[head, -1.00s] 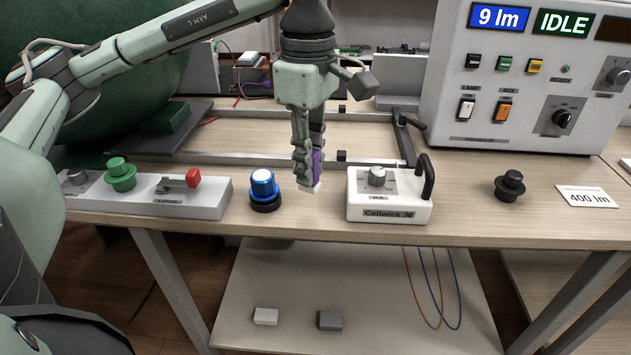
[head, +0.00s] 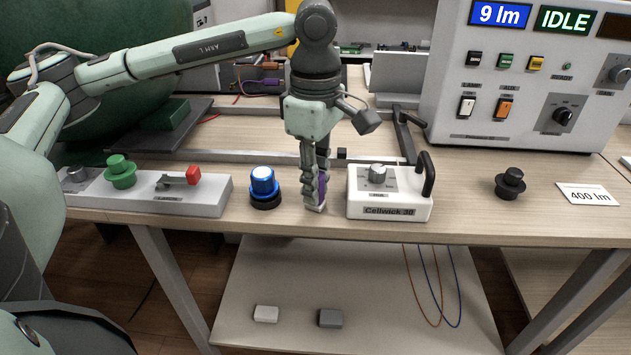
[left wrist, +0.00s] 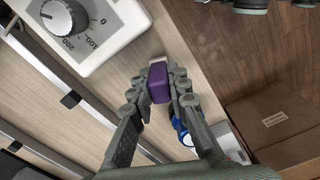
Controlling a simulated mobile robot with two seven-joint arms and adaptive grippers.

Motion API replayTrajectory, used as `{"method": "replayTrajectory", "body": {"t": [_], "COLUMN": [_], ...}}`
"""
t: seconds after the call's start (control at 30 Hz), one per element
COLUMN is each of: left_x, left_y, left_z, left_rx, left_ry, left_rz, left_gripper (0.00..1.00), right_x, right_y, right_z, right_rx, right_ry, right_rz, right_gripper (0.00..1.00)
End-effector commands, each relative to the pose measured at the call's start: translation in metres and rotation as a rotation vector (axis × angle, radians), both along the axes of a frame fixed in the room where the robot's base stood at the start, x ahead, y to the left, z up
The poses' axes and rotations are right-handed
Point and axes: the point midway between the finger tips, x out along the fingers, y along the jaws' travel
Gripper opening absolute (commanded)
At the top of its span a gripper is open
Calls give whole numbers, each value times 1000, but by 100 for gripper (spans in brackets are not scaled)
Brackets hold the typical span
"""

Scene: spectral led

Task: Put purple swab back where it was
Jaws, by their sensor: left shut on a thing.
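The purple swab (head: 322,186) is a small purple block with a pale end, and it also shows in the left wrist view (left wrist: 158,88). My left gripper (head: 316,200) is shut on it, pointing down close to the front edge of the bench. The pale end is at or just above the bench top; I cannot tell if it touches. The swab is between the blue-topped knob and the white Cellwick 30 box, partly hidden by the fingers in the head view. My right gripper is not in view.
The blue knob (head: 264,186) stands to the left and the Cellwick box (head: 390,195) close to the right. A white control strip (head: 140,195), a black knob (head: 510,184), a 400 lm card (head: 588,194) and a large instrument (head: 530,75) share the bench (head: 460,205). A metal frame (head: 250,158) lies behind.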

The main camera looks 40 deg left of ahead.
Motion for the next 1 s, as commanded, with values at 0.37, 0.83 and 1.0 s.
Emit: {"method": "replayTrajectory", "body": {"t": [0.37, 0.83, 1.0], "left_x": [0, 1, 1], "left_y": [0, -1, -1], "left_z": [0, 53, 90], "left_rx": [0, -2, -2], "left_ry": [0, -3, -3], "left_rz": [0, -1, -1], "left_gripper": [37, 37, 37], "right_x": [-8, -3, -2], "right_y": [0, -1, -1], "right_z": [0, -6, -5], "right_rx": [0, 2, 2], "right_ry": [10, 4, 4], "right_rz": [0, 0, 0], "right_gripper": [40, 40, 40]}}
